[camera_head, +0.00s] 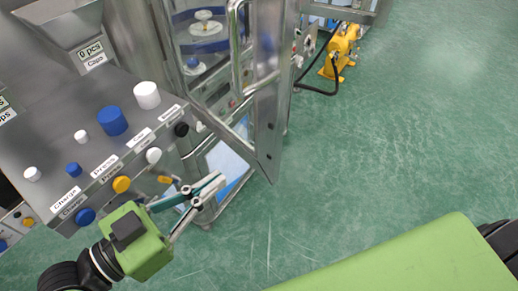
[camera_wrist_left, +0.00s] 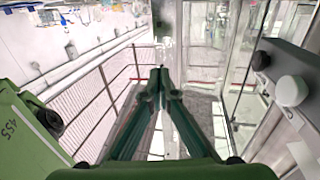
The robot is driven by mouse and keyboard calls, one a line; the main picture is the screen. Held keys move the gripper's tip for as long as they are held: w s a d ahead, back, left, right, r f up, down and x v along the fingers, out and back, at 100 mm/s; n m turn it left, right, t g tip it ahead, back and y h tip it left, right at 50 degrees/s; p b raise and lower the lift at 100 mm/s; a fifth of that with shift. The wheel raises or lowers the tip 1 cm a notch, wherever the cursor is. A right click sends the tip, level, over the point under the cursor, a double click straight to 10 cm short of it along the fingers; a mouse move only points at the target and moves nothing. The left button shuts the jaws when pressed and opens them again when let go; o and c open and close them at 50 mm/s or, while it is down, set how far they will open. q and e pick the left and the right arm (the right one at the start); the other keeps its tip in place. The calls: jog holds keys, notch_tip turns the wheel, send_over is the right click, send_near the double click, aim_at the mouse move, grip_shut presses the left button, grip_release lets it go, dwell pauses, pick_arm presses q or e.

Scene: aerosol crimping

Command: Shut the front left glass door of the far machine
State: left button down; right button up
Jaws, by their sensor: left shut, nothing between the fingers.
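The front left glass door (camera_head: 268,110) is a metal-framed panel. In the head view it stands swung out from the machine (camera_head: 195,50), its lower corner reaching over the green floor. A curved bar handle (camera_head: 234,35) shows beside it. My left gripper (camera_head: 222,182) is shut and empty, below and left of the door's lower corner, apart from it as far as I can tell. In the left wrist view the closed fingers (camera_wrist_left: 159,75) point ahead, with glass panels (camera_wrist_left: 243,60) to their right; I cannot tell which panel is the door. My right gripper is out of view.
A control panel (camera_head: 75,105) with blue, white and yellow buttons is left of the door, close above my left gripper. A yellow pump (camera_head: 342,50) with a black hose stands beyond the door. Open green floor (camera_head: 420,120) lies to the right.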

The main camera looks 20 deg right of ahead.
aim_at(270, 141)
pick_arm(q)
jog(key=p+x, duration=0.4)
jog(key=x, duration=0.6)
jog(key=shift+w+d, duration=0.1)
jog(key=shift+d, duration=0.05)
jog(key=shift+w+d+f, duration=0.1)
jog(key=shift+w+d, duration=0.05)
jog(key=shift+d, duration=0.25)
